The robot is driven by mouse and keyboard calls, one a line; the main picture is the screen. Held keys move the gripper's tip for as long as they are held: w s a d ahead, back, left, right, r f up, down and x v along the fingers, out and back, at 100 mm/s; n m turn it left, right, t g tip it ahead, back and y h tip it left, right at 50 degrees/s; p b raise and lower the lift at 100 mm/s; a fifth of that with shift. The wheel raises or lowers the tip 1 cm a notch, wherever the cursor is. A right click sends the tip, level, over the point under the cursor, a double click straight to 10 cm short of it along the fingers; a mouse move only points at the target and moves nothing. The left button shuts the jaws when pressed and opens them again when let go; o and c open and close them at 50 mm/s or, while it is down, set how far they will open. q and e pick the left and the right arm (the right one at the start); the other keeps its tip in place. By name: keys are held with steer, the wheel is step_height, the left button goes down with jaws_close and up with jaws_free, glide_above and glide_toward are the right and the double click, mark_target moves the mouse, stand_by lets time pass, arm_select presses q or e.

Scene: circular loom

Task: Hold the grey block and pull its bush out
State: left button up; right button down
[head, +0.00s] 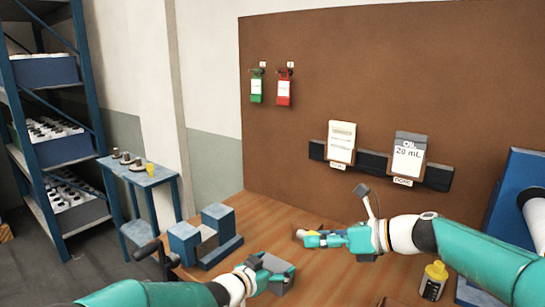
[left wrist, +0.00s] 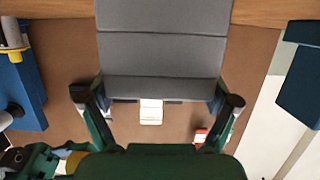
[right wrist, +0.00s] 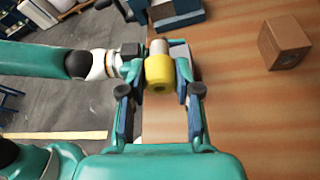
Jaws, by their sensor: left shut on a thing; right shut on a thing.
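The grey block (head: 284,284) is in my left gripper (head: 278,270), low in the middle of the head view. In the left wrist view the block (left wrist: 160,50) fills the space between my shut fingers. My right gripper (head: 318,239) is shut on the bush (head: 312,233), which has a yellow part and a pale round end. The bush (right wrist: 159,74) shows between the fingertips in the right wrist view. The head view shows a gap between bush and block, so they look apart. The bush's hole in the block cannot be made out.
A blue stand (head: 185,243) is on the wooden table behind my left arm. A yellow bottle (head: 433,281) stands at the right below my right arm. A brown cube (right wrist: 285,43) lies on the table. A card rack (head: 372,164) is on the brown back board.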

stand_by(0.4)
arm_select(q)
steer(key=o, duration=1.3)
